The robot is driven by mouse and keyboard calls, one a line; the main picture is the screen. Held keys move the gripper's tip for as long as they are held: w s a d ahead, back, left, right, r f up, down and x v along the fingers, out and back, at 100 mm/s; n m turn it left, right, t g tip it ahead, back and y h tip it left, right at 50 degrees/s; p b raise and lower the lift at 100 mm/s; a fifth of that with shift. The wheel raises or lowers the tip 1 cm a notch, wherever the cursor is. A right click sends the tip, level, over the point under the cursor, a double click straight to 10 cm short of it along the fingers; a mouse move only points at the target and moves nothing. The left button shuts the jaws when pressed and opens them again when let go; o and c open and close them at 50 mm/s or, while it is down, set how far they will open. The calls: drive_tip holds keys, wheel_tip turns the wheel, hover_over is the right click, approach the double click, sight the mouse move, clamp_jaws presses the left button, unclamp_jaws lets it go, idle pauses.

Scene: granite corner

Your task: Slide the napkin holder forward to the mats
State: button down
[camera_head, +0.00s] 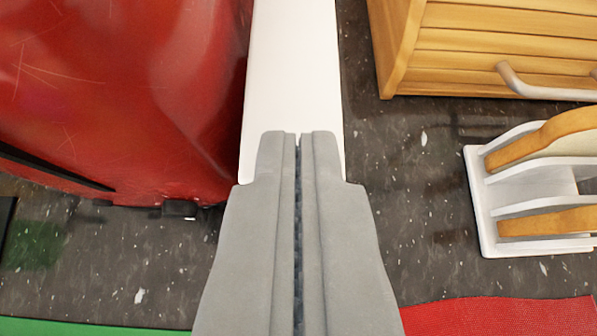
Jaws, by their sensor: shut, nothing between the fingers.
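A plain white block (293,75), which looks like the napkin holder, runs down from the top edge in the middle of the view. Its far end is cut off by the frame. My gripper (298,138) is shut and empty, its grey fingers together. The fingertips overlap the near part of the white block in the picture; I cannot tell whether they touch it. A red mat (500,316) shows at the bottom right and a green mat (90,328) at the bottom left, both only partly in view.
A large glossy red appliance (120,90) stands close on the block's left. A wooden slatted box (490,45) with a handle stands at the top right. A white rack (487,215) with bread slices stands at the right. Dark speckled counter (410,190) is bare between block and rack.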

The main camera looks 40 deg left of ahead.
sight(297, 84)
drive_tip(key=w+a, duration=0.2)
drive_tip(key=a, duration=0.1)
drive_tip(key=shift+w, duration=0.4)
drive_tip(key=shift+s+d+f, duration=0.1)
drive_tip(key=shift+d+f, duration=0.05)
drive_tip(key=shift+f, duration=0.75)
